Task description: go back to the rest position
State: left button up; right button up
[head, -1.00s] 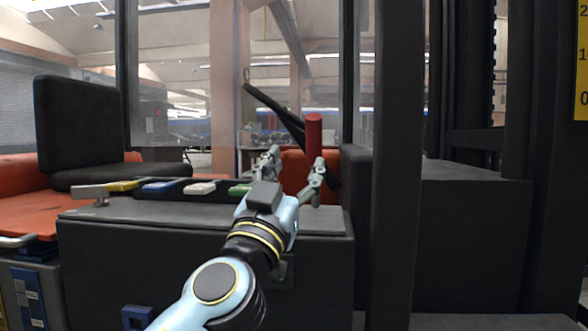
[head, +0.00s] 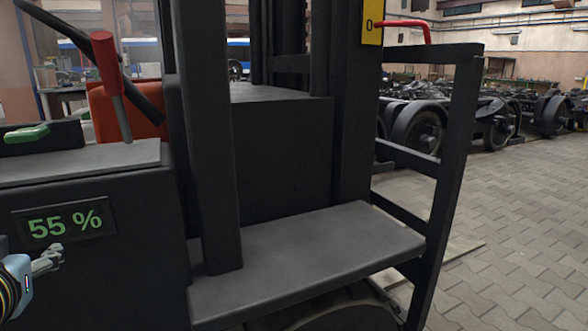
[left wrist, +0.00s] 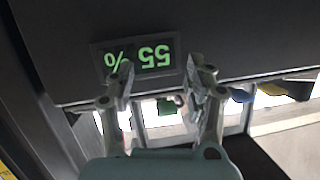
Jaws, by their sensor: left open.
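My left gripper (head: 50,258) is at the lower left edge of the head view, in front of the dark console (head: 100,270) and below its green "55 %" display. In the left wrist view the left gripper (left wrist: 160,85) shows its two fingers apart with nothing between them. The display (left wrist: 140,57) appears upside down there, just beyond the fingertips. My right gripper is in neither view.
A dark post (head: 205,140) and a grey step (head: 310,255) are to the right. Paved floor (head: 510,220) lies clear at the right, with bogies (head: 430,125) behind.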

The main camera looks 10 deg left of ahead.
pick_arm(q)
jog(key=s+d+f+m+g+h, duration=0.4)
jog(key=s+d+f, duration=0.2)
jog(key=s+f, duration=0.15)
jog(key=s+d+f+m+g+h, duration=0.3)
jog(key=s+d+f+g+h, duration=0.15)
jog(key=s+d+f, duration=0.35)
jog(key=s+a+f+g, duration=0.1)
jog(key=s+a+f, duration=0.15)
jog(key=f, duration=0.95)
jog(key=s+a+f, duration=0.2)
jog(key=a+f, duration=0.1)
jog(key=f, duration=1)
jog(key=s+f, duration=0.6)
jog(key=s, duration=0.3)
jog(key=s+f+g+p, duration=0.1)
jog(key=s+f, duration=0.6)
jog(key=s, duration=0.2)
jog(key=shift+s+a+f+n, duration=0.2)
jog(key=shift+a+f+n, duration=0.1)
jog(key=shift+a+n, duration=0.1)
jog(key=shift+s+g, duration=0.1)
jog(key=shift+g, duration=0.15)
